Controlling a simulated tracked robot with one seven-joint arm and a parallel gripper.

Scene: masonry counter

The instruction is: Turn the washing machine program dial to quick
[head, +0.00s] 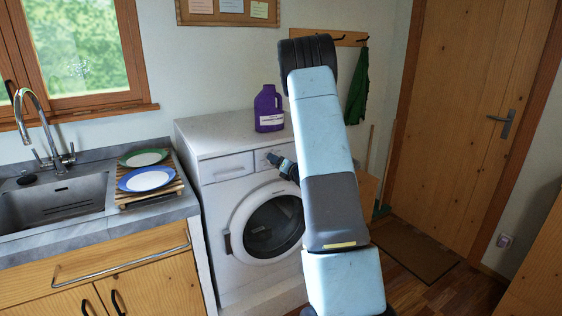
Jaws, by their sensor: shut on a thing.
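The white washing machine (215,225) stands left of centre, with its round door (272,226) on the front, partly covered by my arm. Its control strip runs along the top of the front, with a drawer panel (228,168) at the left. My gripper (270,157) reaches the control strip from the right, and its fingertips are at the program dial's place. It is shut on the dial, which is mostly hidden behind the fingers. The dial's marks and its pointer are too small to read, so I cannot tell its setting.
A purple detergent bottle (268,109) stands on the machine's top. At the left are a sink (55,203) and a slatted rack (178,185) with a green-rimmed plate (144,157) and a blue-rimmed plate (146,179). A wooden door (470,120) is at the right, with floor before it.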

